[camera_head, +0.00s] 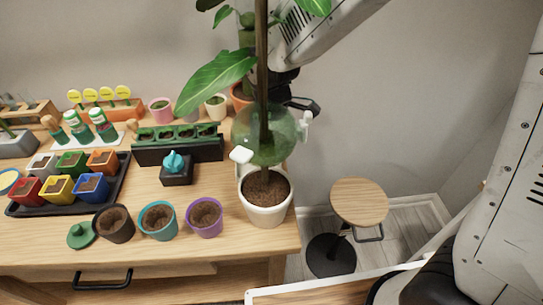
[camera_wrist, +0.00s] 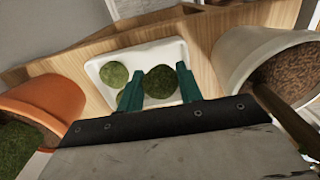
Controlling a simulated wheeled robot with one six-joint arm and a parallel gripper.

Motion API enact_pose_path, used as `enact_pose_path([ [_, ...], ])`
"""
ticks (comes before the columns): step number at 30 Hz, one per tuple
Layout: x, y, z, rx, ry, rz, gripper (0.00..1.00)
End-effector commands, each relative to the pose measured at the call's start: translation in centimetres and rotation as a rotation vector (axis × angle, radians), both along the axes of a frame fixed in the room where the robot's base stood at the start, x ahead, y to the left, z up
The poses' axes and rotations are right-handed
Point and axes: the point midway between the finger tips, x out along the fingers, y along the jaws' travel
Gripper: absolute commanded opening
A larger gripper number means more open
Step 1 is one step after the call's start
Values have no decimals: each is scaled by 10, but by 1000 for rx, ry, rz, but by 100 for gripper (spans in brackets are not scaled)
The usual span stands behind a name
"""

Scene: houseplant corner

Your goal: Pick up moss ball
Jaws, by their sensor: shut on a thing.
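In the wrist view my gripper (camera_wrist: 160,88) has its two green fingers on either side of a dark green moss ball (camera_wrist: 160,81); it is shut on this ball. A white tray (camera_wrist: 149,52) lies behind and below the fingers. Another moss ball (camera_wrist: 114,74) sits in the tray to the left, and others show partly, overlapped by the fingers. In the head view my wrist reaches down behind the tall plant (camera_head: 263,60). The fingers, moss balls and tray cannot be made out there.
A white pot (camera_wrist: 262,50) stands close on the right and a terracotta pot (camera_wrist: 45,105) on the left. Several small pots and a black seedling tray (camera_head: 115,165) crowd the wooden table. A stool (camera_head: 359,202) stands right.

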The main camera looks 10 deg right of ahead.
Motion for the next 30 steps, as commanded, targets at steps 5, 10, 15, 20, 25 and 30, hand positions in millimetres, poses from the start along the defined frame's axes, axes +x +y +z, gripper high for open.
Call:
enact_pose_path([
  [5, 1, 0, 45, 3, -5, 0, 15],
  [10, 1, 0, 81, 3, -5, 0, 15],
  [15, 1, 0, 110, 2, -4, 0, 15],
  [20, 0, 0, 129, 1, -2, 0, 15],
  [25, 0, 0, 137, 0, 0, 0, 15],
  [30, 0, 0, 139, 0, 0, 0, 15],
])
